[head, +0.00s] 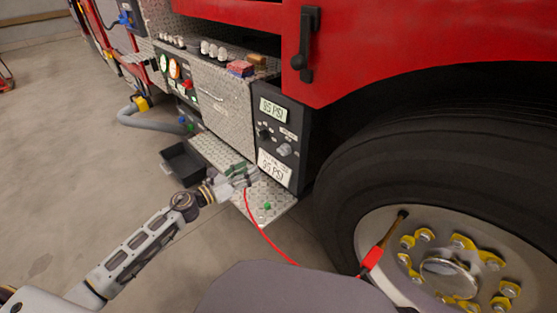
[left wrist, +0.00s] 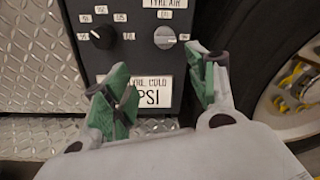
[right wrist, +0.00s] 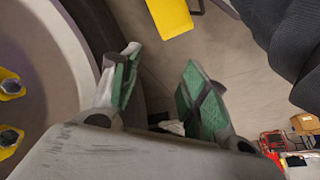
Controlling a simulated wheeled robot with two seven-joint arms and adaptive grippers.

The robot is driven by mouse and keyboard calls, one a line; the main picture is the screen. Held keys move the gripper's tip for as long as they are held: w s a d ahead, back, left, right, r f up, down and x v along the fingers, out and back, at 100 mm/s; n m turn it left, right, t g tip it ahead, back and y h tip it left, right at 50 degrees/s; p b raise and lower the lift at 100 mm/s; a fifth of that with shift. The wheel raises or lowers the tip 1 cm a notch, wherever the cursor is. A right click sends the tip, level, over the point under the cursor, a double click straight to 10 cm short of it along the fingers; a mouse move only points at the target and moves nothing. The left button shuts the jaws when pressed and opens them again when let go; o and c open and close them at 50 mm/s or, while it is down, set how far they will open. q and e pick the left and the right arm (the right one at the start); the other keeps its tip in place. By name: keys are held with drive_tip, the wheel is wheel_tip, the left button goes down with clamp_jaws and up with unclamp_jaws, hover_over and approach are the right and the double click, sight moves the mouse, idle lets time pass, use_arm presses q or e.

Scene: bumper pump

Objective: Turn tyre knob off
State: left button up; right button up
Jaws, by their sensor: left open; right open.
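The black control panel (head: 277,140) stands beside the tyre. It carries a grey knob (head: 284,149) at the right and a black knob (head: 263,134) at the left. My right gripper (right wrist: 160,68) is open and empty near the wheel.
The big tyre (head: 430,140) stands close right of the panel. A red hose (head: 262,234) runs from the step (head: 272,205) towards a tool (head: 372,260) at the wheel. A black tray (head: 184,163) is left of my left gripper.

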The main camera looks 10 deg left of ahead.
sight(284, 151)
use_arm(q)
drive_tip(key=shift+s+d+r+m, duration=0.15)
drive_tip(key=shift+d+r+m, duration=0.15)
drive_tip(key=shift+m, duration=0.1)
use_arm(e)
drive_tip(key=shift+r, duration=0.3)
use_arm(q)
drive_tip(key=shift+d, duration=0.1)
drive_tip(key=b+x, duration=0.1)
drive_tip(key=x, duration=1.2)
drive_tip(key=shift+w+d, duration=0.25)
use_arm(e)
drive_tip(key=shift+x, duration=0.8)
use_arm(q)
drive_tip(key=shift+r, duration=0.1)
use_arm(e)
drive_tip(key=shift+s, duration=0.15)
use_arm(q)
drive_tip(key=c, duration=0.9)
drive_tip(key=shift+c, duration=0.2)
